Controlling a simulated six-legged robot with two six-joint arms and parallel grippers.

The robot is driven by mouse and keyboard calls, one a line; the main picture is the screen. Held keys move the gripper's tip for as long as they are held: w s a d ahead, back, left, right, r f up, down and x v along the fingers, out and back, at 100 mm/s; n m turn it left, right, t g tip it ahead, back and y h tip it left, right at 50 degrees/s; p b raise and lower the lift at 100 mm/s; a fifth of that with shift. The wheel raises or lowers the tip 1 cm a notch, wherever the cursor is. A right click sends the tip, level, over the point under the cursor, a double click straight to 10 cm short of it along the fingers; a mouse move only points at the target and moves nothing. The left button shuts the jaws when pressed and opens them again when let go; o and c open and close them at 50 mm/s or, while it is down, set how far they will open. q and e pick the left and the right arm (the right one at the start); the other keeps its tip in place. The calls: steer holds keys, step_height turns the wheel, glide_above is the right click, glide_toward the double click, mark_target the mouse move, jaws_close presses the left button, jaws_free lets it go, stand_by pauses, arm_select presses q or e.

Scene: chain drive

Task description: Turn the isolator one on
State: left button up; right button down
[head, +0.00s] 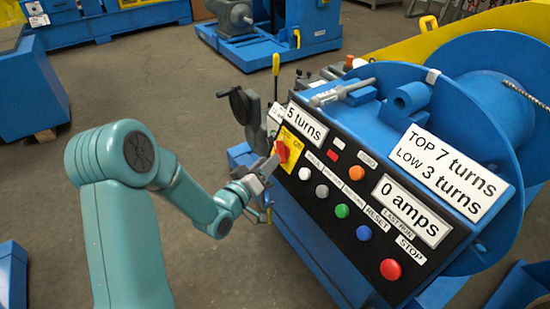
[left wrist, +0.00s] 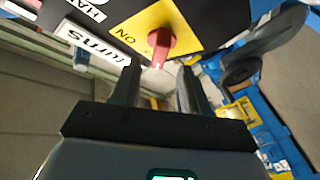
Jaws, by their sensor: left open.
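The isolator is a red rotary handle (head: 282,151) on a yellow plate (head: 297,146) at the left end of the black control panel. In the left wrist view the red handle (left wrist: 161,46) stands out from the yellow plate (left wrist: 185,28), which has "ON" lettering. My left gripper (head: 264,168) is right at the handle. In the left wrist view my left gripper (left wrist: 158,72) is open, with its fingertips on either side of the handle's line and the handle just beyond them. I cannot tell whether they touch. My right gripper is not in view.
The black panel carries a "5 turns" display (head: 306,122), a "0 amps" display (head: 411,208), several buttons and a red STOP button (head: 390,269). A large blue drum (head: 480,100) stands behind it. A dark handwheel (head: 240,104) is close to the left. Open floor lies left.

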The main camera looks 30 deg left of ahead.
mark_target(280, 152)
arm_select(q)
steer(key=shift+w, duration=2.35)
jaws_close()
steer(key=shift+a+f+m+h+b, duration=0.1)
steer(key=shift+f+m+h+b, duration=0.2)
steer(key=shift+b, duration=0.45)
steer(key=shift+w+a+r+m+g+h+b, duration=0.15)
steer(key=shift+m+g+h+b, duration=1.5)
steer(key=shift+m, duration=2.45)
steer(key=shift+s+a+r+m+g+h+b, duration=0.15)
steer(key=shift+m+h+b, duration=0.85)
steer(key=shift+m+h, duration=2.4)
steer(key=shift+w+a+r+m+g+h+b, duration=0.15)
steer(key=shift+m+g+h+b, duration=1)
steer(key=shift+m, duration=3.65)
steer(key=shift+f+h, duration=0.1)
steer(key=shift+h, duration=0.3)
